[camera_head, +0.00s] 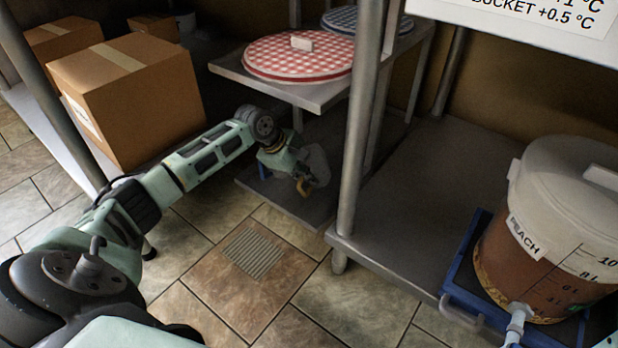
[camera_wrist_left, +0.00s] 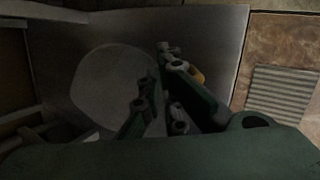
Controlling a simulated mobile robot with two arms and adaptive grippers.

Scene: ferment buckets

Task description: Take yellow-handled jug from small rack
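The jug (camera_head: 318,160) is pale and see-through, on the lower shelf of the small rack (camera_head: 322,94). Its yellow-orange handle (camera_head: 309,188) shows just below my left gripper (camera_head: 300,176). In the left wrist view the jug (camera_wrist_left: 100,92) is a faint round shape, and a bit of the yellow handle (camera_wrist_left: 198,76) shows beside the right-hand finger. My left gripper (camera_wrist_left: 158,82) has its fingers apart, over the jug's handle side. The view is dark, and whether a finger touches the handle is hidden.
A red-checked lid (camera_head: 300,60) lies on the rack's upper shelf, above my left gripper. A steel post (camera_head: 357,130) stands to the right. A peach bucket (camera_head: 545,235) stands at the far right. Cardboard boxes (camera_head: 130,95) are at the left. The tiled floor with a drain (camera_head: 250,253) is clear.

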